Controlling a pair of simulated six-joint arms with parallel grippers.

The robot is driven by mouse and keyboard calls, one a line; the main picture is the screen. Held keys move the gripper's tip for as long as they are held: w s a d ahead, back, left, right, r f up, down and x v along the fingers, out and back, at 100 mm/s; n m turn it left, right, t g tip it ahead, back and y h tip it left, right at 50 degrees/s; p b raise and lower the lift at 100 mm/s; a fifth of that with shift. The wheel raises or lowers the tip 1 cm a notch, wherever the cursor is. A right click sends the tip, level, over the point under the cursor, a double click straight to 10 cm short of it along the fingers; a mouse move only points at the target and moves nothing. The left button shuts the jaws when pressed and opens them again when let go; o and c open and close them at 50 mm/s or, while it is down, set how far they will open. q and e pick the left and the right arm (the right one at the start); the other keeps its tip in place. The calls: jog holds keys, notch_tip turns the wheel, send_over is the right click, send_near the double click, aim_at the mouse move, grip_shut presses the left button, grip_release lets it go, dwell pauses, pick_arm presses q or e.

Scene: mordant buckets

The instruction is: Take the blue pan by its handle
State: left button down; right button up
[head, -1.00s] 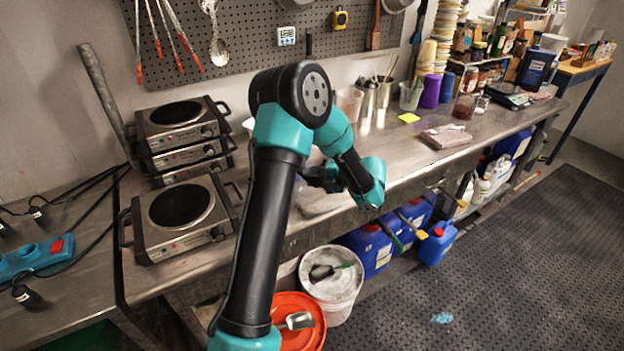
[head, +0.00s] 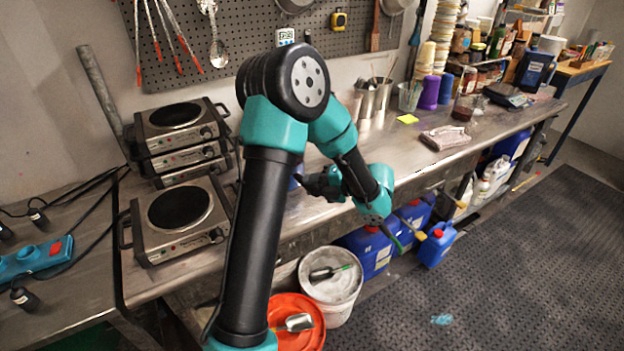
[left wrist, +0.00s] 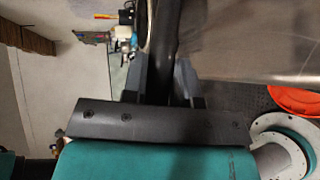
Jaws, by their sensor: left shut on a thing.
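My left gripper (head: 322,184) is over the front of the steel bench in the head view, partly hidden by my own arm. In the left wrist view its jaws (left wrist: 163,90) are shut on a long black handle (left wrist: 163,48), which runs up the picture between the fingers. A curved dark rim (left wrist: 144,28) shows beside the handle; most of that body is out of view. In the head view only a small blue patch (head: 296,180) shows beside my arm, and I cannot tell for sure that it is the pan. My right gripper is not in view.
Hot plates (head: 180,209) stand at the left of the bench, some stacked. A white bucket (head: 331,288), an orange lid (head: 290,312) and blue canisters (head: 436,244) are low in front.

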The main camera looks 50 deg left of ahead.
pick_arm(q)
jog(key=s+d+r, duration=0.1)
jog(key=s+d, duration=0.5)
jog(key=d, duration=0.1)
jog(key=shift+s, duration=0.2)
dwell(0.4)
dwell(0.9)
